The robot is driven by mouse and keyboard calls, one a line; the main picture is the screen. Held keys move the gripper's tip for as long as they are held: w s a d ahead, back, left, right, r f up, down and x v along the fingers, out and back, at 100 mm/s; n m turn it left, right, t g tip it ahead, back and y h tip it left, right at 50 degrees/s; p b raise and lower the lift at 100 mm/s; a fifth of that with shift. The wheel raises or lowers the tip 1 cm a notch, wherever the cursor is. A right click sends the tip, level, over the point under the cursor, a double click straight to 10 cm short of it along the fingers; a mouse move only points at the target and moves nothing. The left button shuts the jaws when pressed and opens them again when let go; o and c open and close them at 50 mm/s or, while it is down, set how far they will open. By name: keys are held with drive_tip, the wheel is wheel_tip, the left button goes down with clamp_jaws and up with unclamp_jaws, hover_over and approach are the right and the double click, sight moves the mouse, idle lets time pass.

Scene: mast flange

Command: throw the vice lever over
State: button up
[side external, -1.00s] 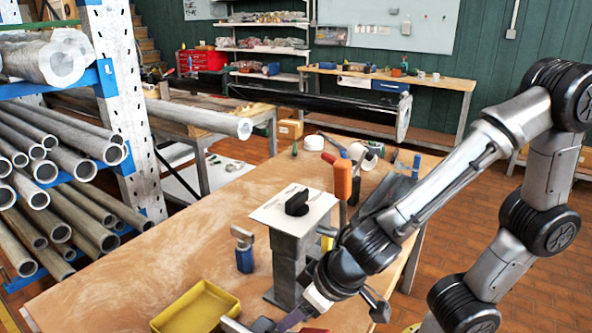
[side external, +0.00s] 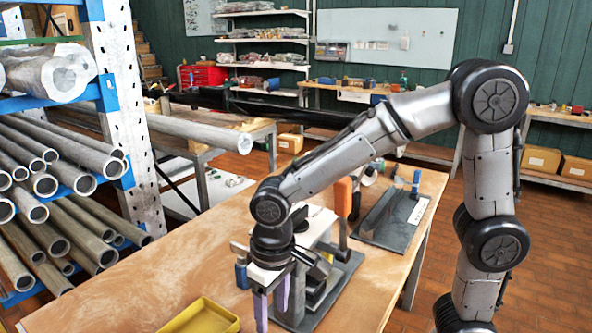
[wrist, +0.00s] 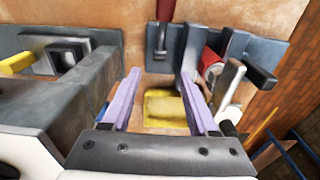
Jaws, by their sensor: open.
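My gripper (side external: 272,318) points down beside the grey post, its two purple fingers apart and nothing between them. In the wrist view my gripper (wrist: 159,74) has a clear gap, with table and a yellow tray visible below. A red handle (wrist: 164,10) on a dark stem stands ahead of the fingertips. Right of the fingers is a grey fixture (wrist: 190,60) with a red cylinder (wrist: 212,66) and a pale block (wrist: 231,82). I cannot tell for certain which of these is the vice lever. My arm hides much of the post in the side view.
The yellow tray (side external: 205,317) lies at the table's front edge. An orange handle (side external: 343,197) stands behind the post. A dark flat plate (side external: 385,222) lies to the right. A pipe rack (side external: 125,90) stands at left. The table left of the post is mostly clear.

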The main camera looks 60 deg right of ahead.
wheel_tip(320, 180, up, 24)
drive_tip(key=shift+t, duration=0.4)
drive_tip(key=shift+s+d+r, duration=0.35)
drive_tip(key=shift+s+d, duration=0.05)
drive_tip(key=shift+d, duration=0.25)
drive_tip(key=shift+s+d+r, duration=0.3)
drive_tip(key=shift+s+d, duration=0.1)
drive_tip(key=shift+d, duration=0.25)
drive_tip(key=shift+s+d+r, duration=0.35)
drive_tip(key=shift+s+d, duration=0.05)
drive_tip(key=shift+d, duration=0.25)
